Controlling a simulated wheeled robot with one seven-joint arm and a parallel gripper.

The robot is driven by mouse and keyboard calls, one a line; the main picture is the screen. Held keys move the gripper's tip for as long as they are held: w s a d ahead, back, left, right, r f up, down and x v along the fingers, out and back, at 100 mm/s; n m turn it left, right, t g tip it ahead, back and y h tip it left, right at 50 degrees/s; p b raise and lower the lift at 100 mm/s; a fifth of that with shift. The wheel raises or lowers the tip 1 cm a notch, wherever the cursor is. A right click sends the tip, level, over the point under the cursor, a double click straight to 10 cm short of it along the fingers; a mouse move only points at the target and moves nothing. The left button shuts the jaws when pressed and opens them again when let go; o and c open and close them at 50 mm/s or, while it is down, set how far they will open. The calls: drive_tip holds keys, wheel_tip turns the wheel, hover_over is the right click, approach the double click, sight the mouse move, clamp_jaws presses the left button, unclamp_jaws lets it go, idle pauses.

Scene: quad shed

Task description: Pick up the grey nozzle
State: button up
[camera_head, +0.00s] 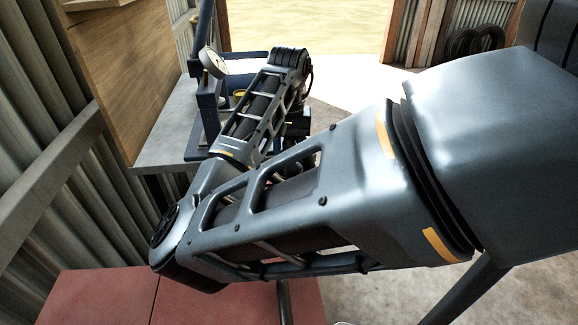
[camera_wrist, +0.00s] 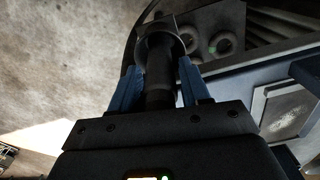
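In the wrist view, a dark grey cylindrical piece with a wider grey collar (camera_wrist: 160,45) stands between my gripper's two blue fingers; it appears to be the grey nozzle. My gripper (camera_wrist: 160,72) has one finger on each side of it, with the tips close to the collar. I cannot tell whether the fingers press on it or stand slightly apart. In the head view, my arm reaches over to the grey workbench (camera_head: 165,140) and hides the gripper tips and the nozzle.
A dark blue frame with a round pale dial (camera_head: 213,62) stands on the bench close to my arm. A wooden panel (camera_head: 125,75) and corrugated wall are at the left. A red surface (camera_head: 95,297) lies below. Tyres (camera_head: 475,42) lie at the back right.

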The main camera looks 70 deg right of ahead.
drive_tip(key=c, duration=0.8)
drive_tip(key=shift+o, duration=0.2)
